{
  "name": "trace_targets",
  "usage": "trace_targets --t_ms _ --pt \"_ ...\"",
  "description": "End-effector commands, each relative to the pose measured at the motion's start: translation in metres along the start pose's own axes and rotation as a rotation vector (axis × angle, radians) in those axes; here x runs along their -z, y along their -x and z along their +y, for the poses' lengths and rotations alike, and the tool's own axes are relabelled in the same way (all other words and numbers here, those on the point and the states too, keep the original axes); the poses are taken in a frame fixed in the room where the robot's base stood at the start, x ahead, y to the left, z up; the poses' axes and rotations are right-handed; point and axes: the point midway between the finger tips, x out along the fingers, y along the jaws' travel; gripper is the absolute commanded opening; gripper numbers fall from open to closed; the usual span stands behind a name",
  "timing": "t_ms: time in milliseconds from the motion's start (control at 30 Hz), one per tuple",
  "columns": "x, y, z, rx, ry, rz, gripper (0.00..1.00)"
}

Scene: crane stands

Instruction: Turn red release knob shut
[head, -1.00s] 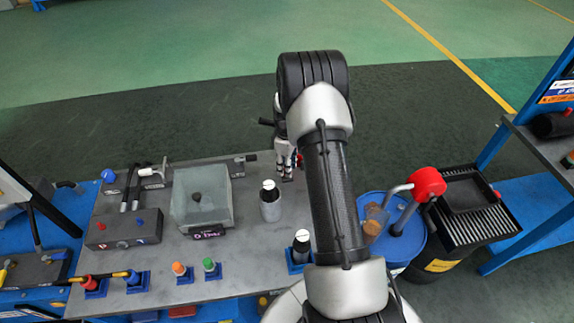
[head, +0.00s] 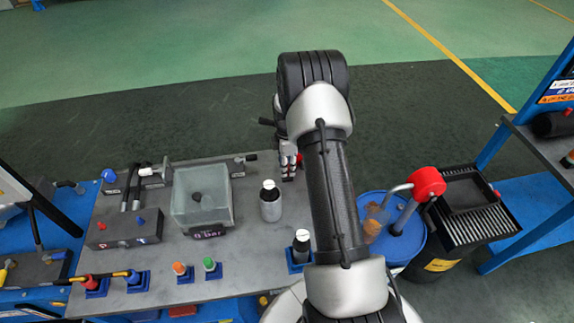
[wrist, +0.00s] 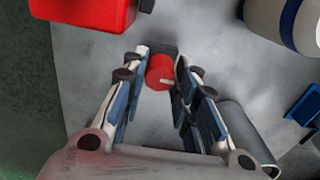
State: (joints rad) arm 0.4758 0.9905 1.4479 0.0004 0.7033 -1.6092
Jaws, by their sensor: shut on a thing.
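The red release knob (wrist: 158,74) shows in the wrist view as a small red round part with a pale mark, in front of a dark mount. My gripper (wrist: 165,64) has one finger on each side of it and is shut on it. The exact contact at the fingertips is hard to see. In the head view my gripper (head: 288,162) is at the far right edge of the grey bench, partly behind my arm. A little red (head: 299,160) shows beside its fingers there.
A grey bottle (head: 271,203) stands close in front of my gripper. A clear box (head: 202,216) with a small display is further left. A blue drum (head: 405,247) with a red-ended handle stands right. A large red block (wrist: 85,10) is near the fingers in the wrist view.

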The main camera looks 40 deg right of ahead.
Motion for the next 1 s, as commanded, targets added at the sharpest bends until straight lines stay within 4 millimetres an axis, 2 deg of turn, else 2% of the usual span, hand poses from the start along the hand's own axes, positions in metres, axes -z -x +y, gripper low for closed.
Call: trace_targets --t_ms 367,400,667,1000 --pt "0.0 0.0002 0.0003 -0.001 0.005 -0.001 0.03" --pt "0.0 0.0002 0.0003 -0.001 0.005 -0.001 0.29" --pt "0.0 0.0002 0.0002 -0.001 0.004 0.0 0.47" --pt "0.0 0.0016 0.0003 -0.001 0.003 0.0 0.48"
